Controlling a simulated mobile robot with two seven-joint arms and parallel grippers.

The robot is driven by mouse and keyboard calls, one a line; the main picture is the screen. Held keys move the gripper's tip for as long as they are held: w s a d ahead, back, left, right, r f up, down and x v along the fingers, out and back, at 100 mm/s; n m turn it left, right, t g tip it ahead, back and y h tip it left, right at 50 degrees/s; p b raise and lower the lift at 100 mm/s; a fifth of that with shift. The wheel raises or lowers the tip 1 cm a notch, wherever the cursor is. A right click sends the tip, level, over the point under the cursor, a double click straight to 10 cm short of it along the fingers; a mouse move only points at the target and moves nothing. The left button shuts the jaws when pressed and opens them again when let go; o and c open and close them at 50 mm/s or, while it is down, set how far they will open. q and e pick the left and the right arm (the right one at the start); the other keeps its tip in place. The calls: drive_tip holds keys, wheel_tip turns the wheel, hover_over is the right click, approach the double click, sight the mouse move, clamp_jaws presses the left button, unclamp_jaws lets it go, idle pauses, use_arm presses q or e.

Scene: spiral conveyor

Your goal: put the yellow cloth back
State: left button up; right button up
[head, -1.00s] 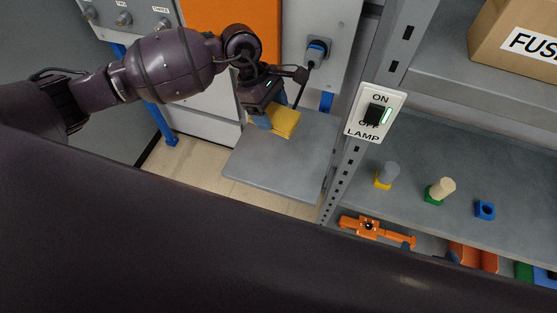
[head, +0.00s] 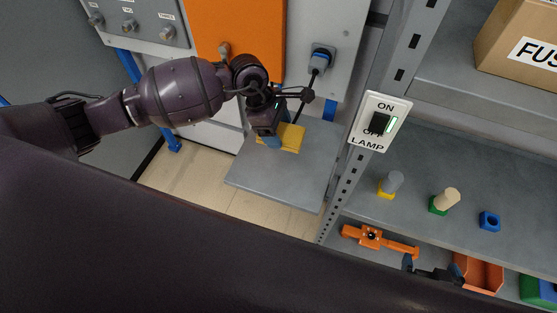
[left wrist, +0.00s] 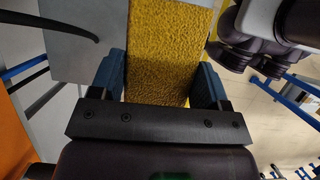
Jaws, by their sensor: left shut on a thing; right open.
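The yellow cloth (head: 293,138) is a folded, thick pad over the grey ledge (head: 285,182) in the head view. My left gripper (head: 272,141) is shut on it from the left. In the left wrist view the cloth (left wrist: 165,55) fills the space between the two blue fingers of the left gripper (left wrist: 165,85). I cannot tell whether the cloth touches the ledge. My right gripper (head: 433,270) shows only in part at the lower right, open, by the lower shelf and apart from the cloth.
An orange panel (head: 238,35) and a plugged-in cable (head: 321,58) stand behind the ledge. A shelf post with a lamp switch (head: 380,122) is to its right. An orange tool (head: 375,239) and an orange bin (head: 480,272) lie low right. The ledge's front is bare.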

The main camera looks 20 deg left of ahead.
sight(283, 168)
use_arm(q)
wheel_tip(283, 168, down, 14)
drive_tip(key=shift+f+b, duration=0.1)
drive_tip(key=shift+b, duration=0.2)
drive_tip(key=shift+f, duration=0.1)
idle(0.3)
drive_tip(key=o, duration=0.9)
drive_tip(key=shift+o, duration=0.2)
